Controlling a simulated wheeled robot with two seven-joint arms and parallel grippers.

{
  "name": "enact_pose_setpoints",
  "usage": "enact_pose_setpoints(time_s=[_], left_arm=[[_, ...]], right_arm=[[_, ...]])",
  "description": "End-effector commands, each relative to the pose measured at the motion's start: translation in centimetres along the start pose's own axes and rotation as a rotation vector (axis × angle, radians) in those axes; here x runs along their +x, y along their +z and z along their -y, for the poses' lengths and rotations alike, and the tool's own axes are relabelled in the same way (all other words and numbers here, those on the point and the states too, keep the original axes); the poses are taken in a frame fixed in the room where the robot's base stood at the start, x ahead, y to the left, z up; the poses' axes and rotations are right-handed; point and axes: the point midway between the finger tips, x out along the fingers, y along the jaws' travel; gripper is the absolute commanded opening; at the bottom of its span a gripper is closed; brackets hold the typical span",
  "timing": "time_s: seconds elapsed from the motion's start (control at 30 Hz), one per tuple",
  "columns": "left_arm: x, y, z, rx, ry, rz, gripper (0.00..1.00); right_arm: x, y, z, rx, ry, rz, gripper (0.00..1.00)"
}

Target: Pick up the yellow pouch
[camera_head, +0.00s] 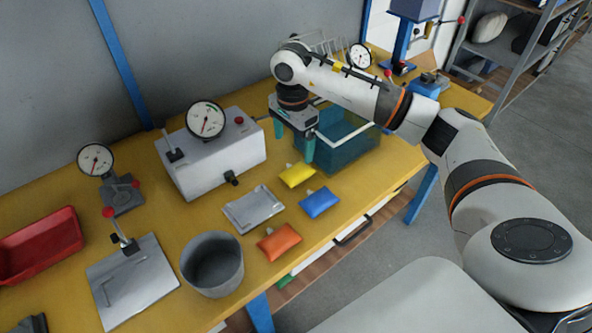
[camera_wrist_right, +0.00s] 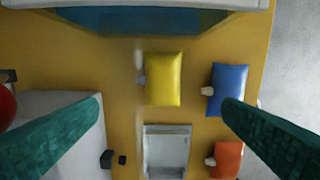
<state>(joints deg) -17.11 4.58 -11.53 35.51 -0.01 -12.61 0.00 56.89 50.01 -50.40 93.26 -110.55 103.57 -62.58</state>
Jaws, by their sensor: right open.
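The yellow pouch (camera_head: 297,175) lies flat on the yellow table between the teal bin and the grey metal plate. In the right wrist view the pouch (camera_wrist_right: 163,79) is near the middle, with a small pale spout on its left side. My right gripper (camera_head: 294,143) is above the table, just behind the pouch and beside the bin, fingers pointing down. In the right wrist view its two teal fingers (camera_wrist_right: 163,100) are wide apart and nothing is between them at fingertip level. The pouch appears below them, apart from both. My left gripper is not in view.
A blue pouch (camera_head: 319,203) and an orange pouch (camera_head: 279,241) lie near the front edge. A metal plate (camera_head: 254,208) is beside them. The teal bin (camera_head: 345,150) stands right of the gripper, and a white gauge box (camera_head: 212,160) left. A grey bucket (camera_head: 212,264) stands further left.

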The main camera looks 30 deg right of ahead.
Motion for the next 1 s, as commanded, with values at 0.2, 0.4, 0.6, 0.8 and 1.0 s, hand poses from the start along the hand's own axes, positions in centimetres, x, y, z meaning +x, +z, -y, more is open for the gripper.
enact_pose_setpoints(time_s=[0.2, 0.4, 0.6, 0.8, 1.0], left_arm=[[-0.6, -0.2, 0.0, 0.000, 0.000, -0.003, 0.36], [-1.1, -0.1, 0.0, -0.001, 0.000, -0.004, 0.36], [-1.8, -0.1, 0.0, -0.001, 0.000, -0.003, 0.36], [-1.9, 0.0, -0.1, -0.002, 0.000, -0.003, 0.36], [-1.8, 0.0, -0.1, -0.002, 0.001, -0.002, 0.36]], right_arm=[[3.1, -0.1, 0.0, -0.001, -0.002, -0.003, 0.89], [4.6, -0.1, 0.0, 0.000, -0.003, -0.005, 0.89], [7.6, 0.1, -0.1, 0.000, -0.002, -0.005, 0.89], [8.8, 0.1, -0.1, -0.001, 0.001, -0.003, 0.89], [8.7, 0.1, -0.1, -0.001, 0.001, -0.004, 0.82]])
